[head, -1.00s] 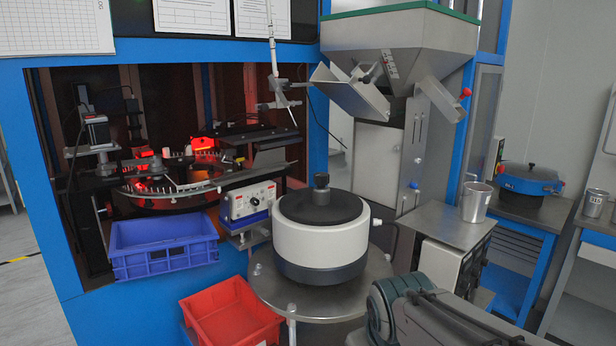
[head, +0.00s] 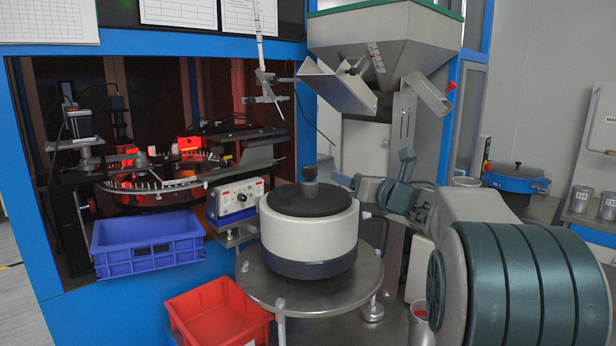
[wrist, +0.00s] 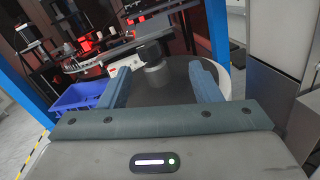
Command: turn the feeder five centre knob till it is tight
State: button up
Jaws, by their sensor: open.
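The feeder is a round white bowl unit (head: 308,235) with a black lid (head: 283,201) on a round metal stand. Its dark centre knob (head: 310,180) stands upright on the lid. My gripper (head: 350,191) is open just right of the knob in the head view, with its fingers pointing towards it. In the wrist view the knob (wrist: 155,75) shows ahead between the two spread fingers of my gripper (wrist: 160,77). I see no contact between the fingers and the knob. No number marking the feeder is readable.
A control box (head: 237,199) sits left of the feeder. A blue bin (head: 148,262) and a red bin (head: 215,330) lie to the left and front. A hopper chute (head: 338,88) hangs above and behind. The lid around the knob is clear.

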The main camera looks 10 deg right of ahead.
aim_at(315, 173)
jog(key=w+a+n+p, duration=0.1)
jog(key=w+a, duration=0.1)
jog(key=w, duration=0.2)
jog(key=w+a+n+g+y+p, duration=0.1)
jog(key=w+a, duration=0.2)
jog(key=w, duration=0.1)
jog(key=w+a+f+n+y+p, duration=0.1)
jog(key=w+a+n, duration=0.1)
jog(key=w+a, duration=0.1)
jog(key=shift+w, duration=0.4)
jog(key=c, duration=0.9)
